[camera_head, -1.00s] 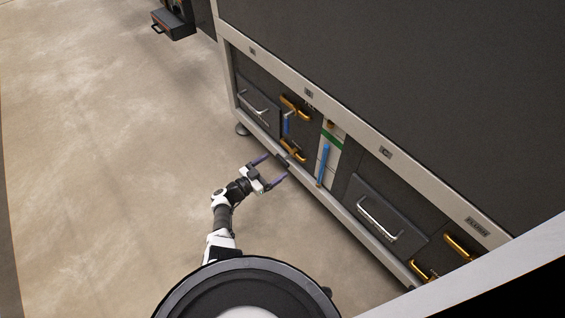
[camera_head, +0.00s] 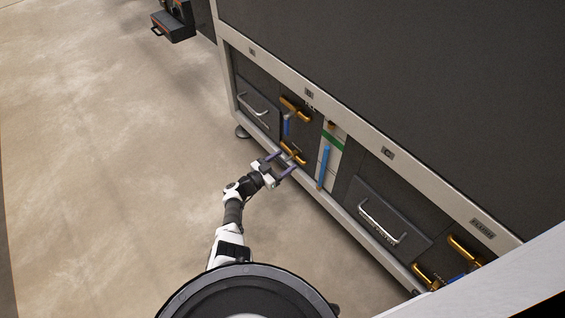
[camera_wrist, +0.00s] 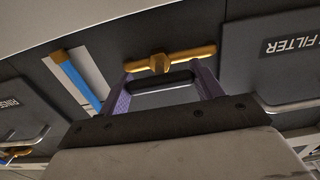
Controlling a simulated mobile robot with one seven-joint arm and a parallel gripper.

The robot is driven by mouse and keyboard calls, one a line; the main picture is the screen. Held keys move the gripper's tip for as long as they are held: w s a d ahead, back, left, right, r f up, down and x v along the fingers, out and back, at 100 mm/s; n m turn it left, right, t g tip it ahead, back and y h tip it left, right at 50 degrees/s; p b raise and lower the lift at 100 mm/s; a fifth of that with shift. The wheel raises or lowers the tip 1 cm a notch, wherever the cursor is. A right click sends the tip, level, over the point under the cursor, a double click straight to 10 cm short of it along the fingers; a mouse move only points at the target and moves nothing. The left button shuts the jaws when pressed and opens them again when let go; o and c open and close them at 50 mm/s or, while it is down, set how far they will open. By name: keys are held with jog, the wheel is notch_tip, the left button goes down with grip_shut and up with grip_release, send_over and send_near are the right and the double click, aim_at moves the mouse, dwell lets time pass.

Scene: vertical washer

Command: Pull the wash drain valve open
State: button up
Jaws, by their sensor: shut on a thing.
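My gripper (camera_head: 277,170) is at the lower edge of the washer front, with its two purple fingers spread wide. In the wrist view my gripper (camera_wrist: 163,83) has a short black bar (camera_wrist: 162,78) between its fingers, its ends close to both of them. A brass valve handle (camera_wrist: 160,61) with a central hub lies just beyond the fingertips. It shows in the head view as the lower brass handle (camera_head: 293,153), partly behind the fingers. No label on this valve is readable, so I cannot tell if it is the wash drain valve.
A blue gauge tube (camera_head: 324,166) stands right of the valve, with a drawer panel with a silver handle (camera_head: 382,222) further right. Another silver-handled panel (camera_head: 254,102) is at the left. The pale frame rail (camera_head: 345,218) runs below. The floor (camera_head: 110,180) left is clear.

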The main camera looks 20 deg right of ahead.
aim_at(281, 164)
jog(key=shift+a, duration=0.1)
jog(key=c, duration=0.5)
jog(key=p+v, duration=0.2)
jog(key=v, duration=0.4)
jog(key=shift+a+p, duration=0.1)
jog(key=shift+p, duration=0.25)
jog(key=shift+s, duration=0.1)
jog(key=o, duration=1.4)
jog(key=shift+a, duration=0.1)
jog(key=p+v, duration=0.2)
jog(key=v, duration=1.1)
jog(key=shift+s+a, duration=0.15)
jog(key=shift+a, duration=0.25)
